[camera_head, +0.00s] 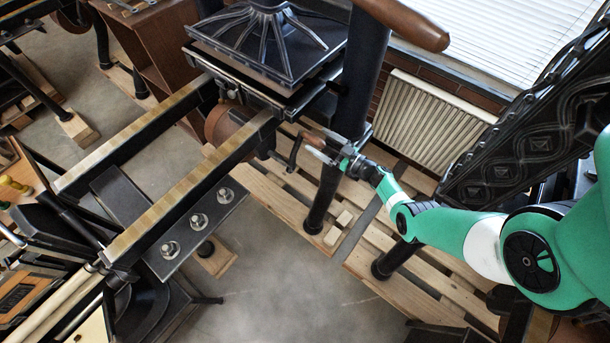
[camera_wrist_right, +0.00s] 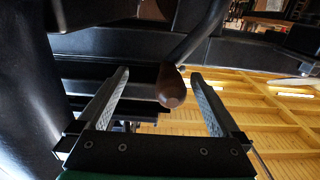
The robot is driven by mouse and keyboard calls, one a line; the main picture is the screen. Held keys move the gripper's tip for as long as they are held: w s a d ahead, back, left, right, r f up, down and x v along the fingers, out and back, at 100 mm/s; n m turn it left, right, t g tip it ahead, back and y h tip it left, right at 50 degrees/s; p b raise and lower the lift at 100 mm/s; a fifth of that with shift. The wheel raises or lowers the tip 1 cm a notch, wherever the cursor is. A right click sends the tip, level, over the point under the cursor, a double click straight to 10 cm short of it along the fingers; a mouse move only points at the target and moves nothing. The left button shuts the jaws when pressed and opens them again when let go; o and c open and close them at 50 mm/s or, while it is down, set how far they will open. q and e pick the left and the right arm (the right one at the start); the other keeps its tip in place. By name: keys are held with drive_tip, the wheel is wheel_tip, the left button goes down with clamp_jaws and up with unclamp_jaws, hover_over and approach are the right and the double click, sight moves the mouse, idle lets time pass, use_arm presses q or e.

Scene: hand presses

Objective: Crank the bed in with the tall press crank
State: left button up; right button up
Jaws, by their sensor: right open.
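The tall press stands at upper centre in the head view, with its black ribbed top (camera_head: 268,45) above a flat plate. Two long rails (camera_head: 190,180) run from it toward the lower left. The crank's dark arm (camera_head: 293,154) hangs by the near rail, and its brown wooden handle (camera_head: 314,137) points toward my right gripper (camera_head: 325,148). In the right wrist view the handle (camera_wrist_right: 171,88) shows end-on between the open fingers (camera_wrist_right: 160,74), closer to the right finger. No contact is visible. I cannot clearly tell the bed from the plates under the press top. My left gripper is not in view.
A black press post (camera_head: 324,195) stands just below my right gripper. Wooden pallets (camera_head: 395,235) lie on the floor, and a radiator (camera_head: 430,118) is behind. An ornate black casting (camera_head: 530,140) stands close to my right arm. A long brown handle (camera_head: 405,22) juts out above.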

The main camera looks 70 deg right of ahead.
drive_tip(key=p+v, duration=0.2)
drive_tip(key=v, duration=0.4)
idle(0.7)
